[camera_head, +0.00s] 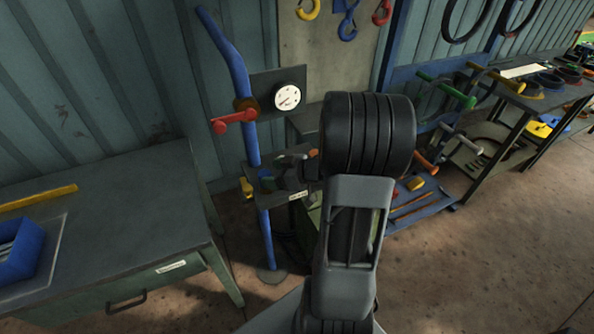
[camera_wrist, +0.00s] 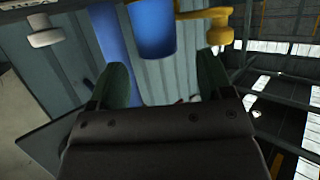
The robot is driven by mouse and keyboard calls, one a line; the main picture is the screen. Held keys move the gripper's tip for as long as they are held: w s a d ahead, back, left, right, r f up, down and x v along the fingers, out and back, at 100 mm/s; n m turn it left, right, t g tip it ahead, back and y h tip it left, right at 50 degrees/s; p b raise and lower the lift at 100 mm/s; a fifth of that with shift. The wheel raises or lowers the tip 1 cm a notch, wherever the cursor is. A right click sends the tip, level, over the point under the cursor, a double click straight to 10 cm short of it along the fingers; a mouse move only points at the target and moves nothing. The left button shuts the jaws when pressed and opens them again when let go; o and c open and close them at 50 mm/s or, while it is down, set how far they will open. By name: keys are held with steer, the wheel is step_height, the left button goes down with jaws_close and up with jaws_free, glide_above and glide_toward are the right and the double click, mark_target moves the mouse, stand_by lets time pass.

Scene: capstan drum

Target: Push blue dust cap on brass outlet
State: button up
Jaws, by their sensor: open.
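A blue cylinder, which looks like the dust cap (camera_wrist: 152,28), is at the top of the wrist view. Yellow brass parts (camera_wrist: 195,13) meet its upper end; I cannot tell how far it sits on the outlet. My gripper (camera_wrist: 161,78) is open, its two dark green fingers below and to either side of the cylinder, with nothing seen between them. In the head view my gripper (camera_head: 266,179) is beside the blue standpipe (camera_head: 250,140), below a brass fitting (camera_head: 244,104) with a red handle (camera_head: 234,121). The cap is not clear there.
The blue standpipe (camera_wrist: 111,40) is left of the cylinder in the wrist view. A white gauge (camera_head: 288,97) is on a dark plate beside the pipe. A workbench (camera_head: 130,210) with a blue bin (camera_head: 22,255) stands left. My arm hides part of the centre.

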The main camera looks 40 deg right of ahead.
steer(key=v, duration=1)
steer(key=w+r+m+t+h, duration=0.1)
steer(key=w+r+m+h, duration=0.3)
steer(key=w+r+h, duration=0.55)
steer(key=s+a+f+m+g+y, duration=0.1)
steer(key=s+a+f+g, duration=0.1)
steer(key=s+a+g, duration=0.2)
steer(key=s+a+f+m+g+y, duration=0.1)
steer(key=s+a+g, duration=0.3)
steer(key=s+a, duration=0.7)
steer(key=shift+a+f+m, duration=0.3)
steer(key=shift+a+f, duration=0.5)
